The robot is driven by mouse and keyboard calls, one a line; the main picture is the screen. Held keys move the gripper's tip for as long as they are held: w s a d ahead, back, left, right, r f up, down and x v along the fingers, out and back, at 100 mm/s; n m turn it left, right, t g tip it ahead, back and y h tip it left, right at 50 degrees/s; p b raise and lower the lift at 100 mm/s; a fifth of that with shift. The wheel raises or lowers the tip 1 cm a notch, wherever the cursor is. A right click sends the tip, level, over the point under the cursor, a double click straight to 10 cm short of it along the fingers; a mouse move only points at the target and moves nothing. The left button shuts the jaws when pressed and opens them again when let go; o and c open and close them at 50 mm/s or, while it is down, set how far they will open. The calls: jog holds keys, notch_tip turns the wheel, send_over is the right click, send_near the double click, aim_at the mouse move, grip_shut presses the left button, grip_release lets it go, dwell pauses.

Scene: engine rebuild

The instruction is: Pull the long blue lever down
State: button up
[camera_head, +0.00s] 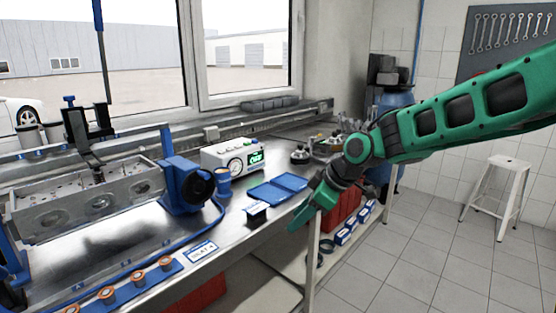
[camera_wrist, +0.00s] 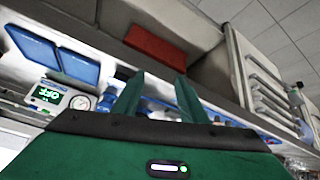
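The long blue lever (camera_head: 99,18) stands upright at the upper left in the head view, in front of the window. Its top is cut off by the frame edge. Below it is a dark clamp-like mechanism (camera_head: 88,130) over a grey metal engine block (camera_head: 95,195). My gripper (camera_head: 303,212) is well to the right of the lever and lower, by the bench's front edge. In the wrist view my gripper (camera_wrist: 157,92) shows two green fingers apart with nothing between them. The lever is not seen in the wrist view.
A blue motor-like unit (camera_head: 185,185), a white gauge box (camera_head: 231,154) and blue trays (camera_head: 270,193) stand on the bench between lever and gripper. Copper-coloured parts (camera_head: 107,294) line the front. Red bins (camera_head: 343,210) sit on a lower shelf. A white stool (camera_head: 508,163) stands right on open floor.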

jog(key=s+d+m+h, duration=0.2)
jog(key=s+d+m, duration=0.1)
jog(key=d, duration=0.5)
jog(key=s+d+m+h, duration=0.2)
jog(key=s+d+m, duration=0.1)
jog(key=d, duration=0.5)
jog(key=s+d+f+m+g+h, duration=0.1)
jog(key=s+d+f+m+h, duration=0.1)
jog(key=s+d+m, duration=0.6)
jog(key=s+d, duration=0.7)
jog(key=shift+s+m+g, duration=0.35)
jog(key=shift+m+g, duration=0.05)
jog(key=s+d+m, duration=0.1)
jog(key=s+m, duration=0.1)
jog(key=s, duration=0.2)
jog(key=s+d+f+m+g, duration=0.1)
jog(key=s, duration=0.3)
jog(key=s+d+m, duration=0.2)
jog(key=s, duration=0.2)
jog(key=shift+f+m, duration=0.3)
jog(key=shift+c, duration=0.9)
jog(key=shift+s+d+f+g, duration=0.1)
jog(key=shift+s+g, duration=0.3)
jog(key=shift+s, duration=0.1)
grip_shut()
jog(key=shift+w, duration=0.15)
